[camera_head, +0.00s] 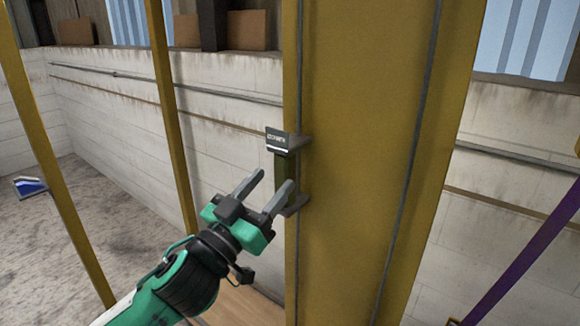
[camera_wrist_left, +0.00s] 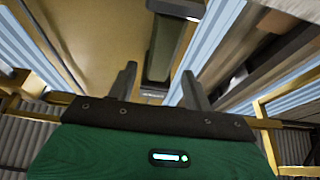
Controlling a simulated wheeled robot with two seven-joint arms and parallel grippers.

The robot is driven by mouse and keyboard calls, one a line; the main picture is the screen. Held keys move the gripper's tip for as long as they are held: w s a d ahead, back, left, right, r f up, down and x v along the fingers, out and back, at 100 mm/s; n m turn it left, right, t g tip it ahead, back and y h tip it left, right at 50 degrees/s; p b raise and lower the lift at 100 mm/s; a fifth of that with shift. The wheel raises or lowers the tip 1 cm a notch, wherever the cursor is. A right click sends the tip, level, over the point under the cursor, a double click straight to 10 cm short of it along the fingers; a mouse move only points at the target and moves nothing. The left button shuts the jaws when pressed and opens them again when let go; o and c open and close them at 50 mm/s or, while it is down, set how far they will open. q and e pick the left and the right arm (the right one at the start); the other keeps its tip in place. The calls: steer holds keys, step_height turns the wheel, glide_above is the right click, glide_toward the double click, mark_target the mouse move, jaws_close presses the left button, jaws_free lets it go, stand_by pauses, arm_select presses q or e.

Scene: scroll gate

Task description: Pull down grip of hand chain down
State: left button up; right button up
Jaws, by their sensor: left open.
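The grip of the hand chain (camera_head: 286,166) is a dark upright bar with a grey bracket at its top and another at its bottom, on the left edge of a wide yellow post (camera_head: 370,160). My left gripper (camera_head: 273,180) is open and empty, with its fingers pointing up toward the grip from the lower left. In the head view one finger overlaps the lower part of the grip. In the left wrist view the grip (camera_wrist_left: 166,48) appears ahead, between and beyond the two fingers. I cannot tell whether they touch it. My right gripper is not in view.
Thin yellow posts (camera_head: 172,110) stand to the left. A pale block wall (camera_head: 110,110) with a pipe runs behind. A purple bar (camera_head: 525,255) slants at the right. A blue object (camera_head: 29,186) lies on the grey floor (camera_head: 115,215). Space left of my gripper looks free.

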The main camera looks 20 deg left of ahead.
mark_target(290, 159)
arm_select(q)
steer(key=p+x, duration=0.2)
steer(key=x, duration=0.5)
steer(key=shift+r+p, duration=0.2)
steer(key=shift+p, duration=0.15)
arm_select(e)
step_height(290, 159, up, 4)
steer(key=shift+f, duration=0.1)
arm_select(q)
steer(key=shift+w, duration=0.1)
jaws_close()
